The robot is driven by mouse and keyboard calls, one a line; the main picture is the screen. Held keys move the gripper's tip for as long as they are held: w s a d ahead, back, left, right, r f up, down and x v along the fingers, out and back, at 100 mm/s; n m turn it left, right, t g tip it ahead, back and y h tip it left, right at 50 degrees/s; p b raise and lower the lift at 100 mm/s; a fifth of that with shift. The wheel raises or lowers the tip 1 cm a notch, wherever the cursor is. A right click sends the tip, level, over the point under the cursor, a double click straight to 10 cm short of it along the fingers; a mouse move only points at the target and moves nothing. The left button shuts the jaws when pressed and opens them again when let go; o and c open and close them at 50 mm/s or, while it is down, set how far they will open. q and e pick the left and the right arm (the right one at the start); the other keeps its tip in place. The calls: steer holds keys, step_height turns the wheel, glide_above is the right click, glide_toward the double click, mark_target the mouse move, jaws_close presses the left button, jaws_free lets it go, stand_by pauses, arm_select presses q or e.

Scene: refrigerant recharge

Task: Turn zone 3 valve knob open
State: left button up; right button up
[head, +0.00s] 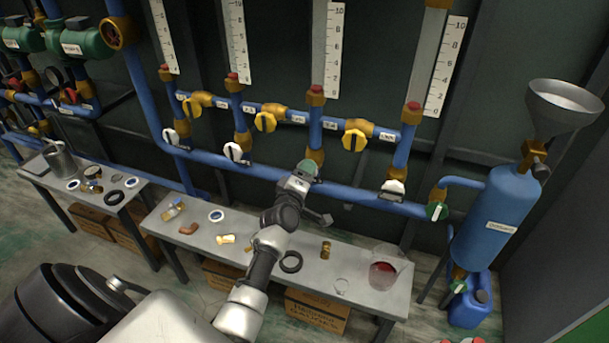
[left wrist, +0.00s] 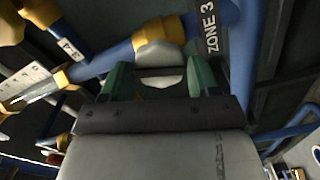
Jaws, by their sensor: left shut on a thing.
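My left gripper (head: 306,171) reaches up to the blue manifold pipe (head: 345,189) in the head view, at the foot of the third riser from the left. In the left wrist view, its green fingers (left wrist: 160,77) are on either side of the white zone 3 valve knob (left wrist: 160,52), shut on it. A black label reading ZONE 3 (left wrist: 209,32) is right beside the knob. The knob's exact angle is hard to tell. In the head view the gripper hides this knob. My right gripper is in neither view.
Other white knobs (head: 233,152) and (head: 393,188) flank the gripper. Yellow knobs (head: 265,122) sit above on the cross pipes. A bench (head: 330,258) below holds fittings and a jug of red liquid (head: 383,275). A blue tank with funnel (head: 492,220) stands right.

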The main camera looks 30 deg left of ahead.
arm_select(q)
steer(key=n, duration=0.2)
steer(key=shift+n, duration=0.4)
steer(key=o, duration=0.9)
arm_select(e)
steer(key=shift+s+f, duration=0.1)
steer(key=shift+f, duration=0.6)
arm_select(q)
steer(key=shift+s, duration=0.1)
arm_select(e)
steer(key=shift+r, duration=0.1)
arm_select(q)
steer(key=p+v, duration=0.2)
steer(key=v, duration=0.5)
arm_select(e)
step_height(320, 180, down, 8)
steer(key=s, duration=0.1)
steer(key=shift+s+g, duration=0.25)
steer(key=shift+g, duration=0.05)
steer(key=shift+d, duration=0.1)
